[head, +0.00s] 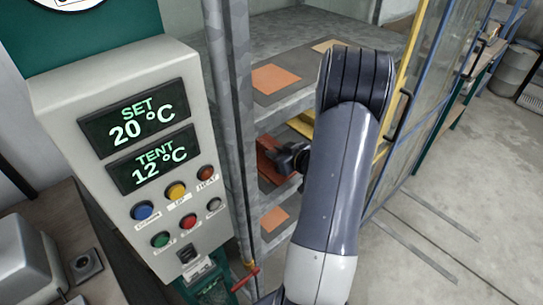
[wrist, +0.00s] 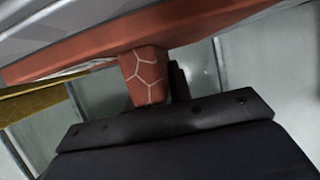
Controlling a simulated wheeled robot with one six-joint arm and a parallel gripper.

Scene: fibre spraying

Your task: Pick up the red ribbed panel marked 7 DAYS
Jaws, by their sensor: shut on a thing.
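A red panel (head: 268,160) shows at the middle shelf level of the metal rack in the head view, partly hidden by my gripper. In the wrist view its red underside (wrist: 215,38) spans the top of the picture, and a red rib (wrist: 143,75) with pale, crack-like lines hangs down from it. My gripper (head: 287,159) is at the panel's right side, shut on the rib. A dark finger shows just right of the rib in the wrist view; the other finger is hidden. I cannot see the 7 DAYS marking.
Orange sheets lie on the rack's upper shelf (head: 277,79) and lower shelf (head: 273,219). A rack post (head: 232,120) stands close left of the panel. A control box (head: 150,140) reads SET 20 and TENT 12. A glazed door (head: 425,90) is at right, with open floor beyond.

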